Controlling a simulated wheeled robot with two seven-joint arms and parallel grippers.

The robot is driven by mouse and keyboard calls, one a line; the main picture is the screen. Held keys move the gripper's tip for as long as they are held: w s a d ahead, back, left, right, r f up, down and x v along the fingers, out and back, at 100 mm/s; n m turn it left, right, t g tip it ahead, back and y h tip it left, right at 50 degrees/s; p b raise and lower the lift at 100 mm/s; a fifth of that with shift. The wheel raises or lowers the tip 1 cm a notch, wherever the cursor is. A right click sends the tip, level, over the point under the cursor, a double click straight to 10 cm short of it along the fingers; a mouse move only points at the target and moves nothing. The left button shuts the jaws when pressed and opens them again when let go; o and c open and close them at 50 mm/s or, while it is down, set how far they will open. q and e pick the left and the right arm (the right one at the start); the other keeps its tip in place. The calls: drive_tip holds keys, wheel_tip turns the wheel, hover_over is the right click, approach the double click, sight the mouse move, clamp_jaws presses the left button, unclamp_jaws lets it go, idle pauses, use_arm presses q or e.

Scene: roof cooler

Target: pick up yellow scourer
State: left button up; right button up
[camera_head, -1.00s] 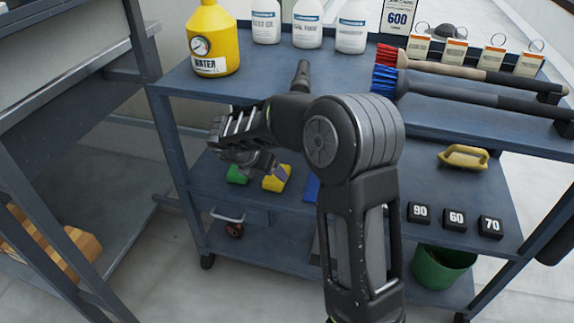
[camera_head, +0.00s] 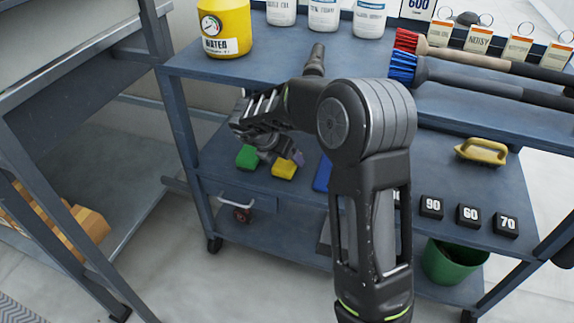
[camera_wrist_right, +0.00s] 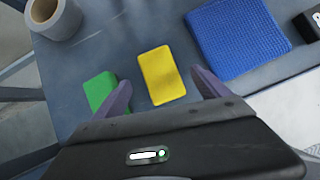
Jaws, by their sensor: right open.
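The yellow scourer (camera_head: 284,170) lies flat on the middle shelf of the blue cart, with a green scourer (camera_head: 247,157) to its left. In the right wrist view the yellow scourer (camera_wrist_right: 162,75) is between the two purple fingers of my right gripper (camera_wrist_right: 160,79), with the green scourer (camera_wrist_right: 100,92) by the left finger. My right gripper (camera_head: 280,152) is open and empty, over the shelf just behind the yellow scourer in the head view. I cannot tell its exact height above it. My left gripper is not in view.
A blue cloth (camera_wrist_right: 238,36) lies right of the scourers. A grey-white roll (camera_wrist_right: 54,18) stands at the upper left in the wrist view. The cart's top shelf (camera_head: 300,62) overhangs behind my gripper.

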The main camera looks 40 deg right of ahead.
sight(287, 164)
drive_tip(key=shift+f, duration=0.1)
drive_tip(key=b+x, duration=0.3)
drive_tip(key=x, duration=0.2)
drive_tip(key=shift+a+f, duration=0.1)
drive_tip(key=shift+f, duration=0.05)
idle(0.4)
drive_tip(key=c, duration=1.6)
